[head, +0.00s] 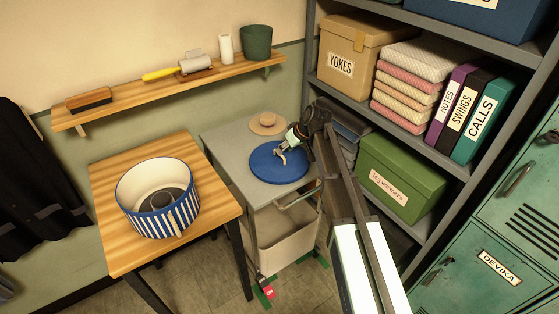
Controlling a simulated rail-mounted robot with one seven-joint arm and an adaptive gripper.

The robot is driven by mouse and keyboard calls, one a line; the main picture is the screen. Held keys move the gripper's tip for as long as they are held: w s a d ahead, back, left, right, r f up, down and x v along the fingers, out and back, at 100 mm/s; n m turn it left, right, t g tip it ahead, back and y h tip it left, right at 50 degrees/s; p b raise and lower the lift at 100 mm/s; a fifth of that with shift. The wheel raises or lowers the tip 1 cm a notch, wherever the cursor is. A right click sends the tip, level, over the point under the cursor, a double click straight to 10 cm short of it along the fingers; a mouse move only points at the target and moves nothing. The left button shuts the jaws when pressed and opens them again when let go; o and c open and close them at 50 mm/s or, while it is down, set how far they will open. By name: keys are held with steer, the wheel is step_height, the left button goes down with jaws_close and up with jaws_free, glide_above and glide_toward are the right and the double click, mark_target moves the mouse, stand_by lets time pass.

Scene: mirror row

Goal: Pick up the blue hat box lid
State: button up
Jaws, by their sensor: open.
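The blue hat box lid (266,168) is a round blue disc lying flat on the grey top of a small cart. My gripper (281,155) is over the lid's upper middle part, with its fingers pointing down toward it. The gripper is open and nothing shows between its fingers. I cannot tell whether the fingertips touch the lid. The arm covers the area to the right of the lid. The blue-and-white striped hat box (160,200) stands without a lid on the wooden table at left, with something dark round inside.
A metal rack (464,165) with boxes and binders stands close on the right, beside green lockers.

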mark_target(279, 158)
steer(key=p+x, duration=0.2)
steer(key=x, duration=0.3)
jaws_close()
steer(key=shift+r, duration=0.1)
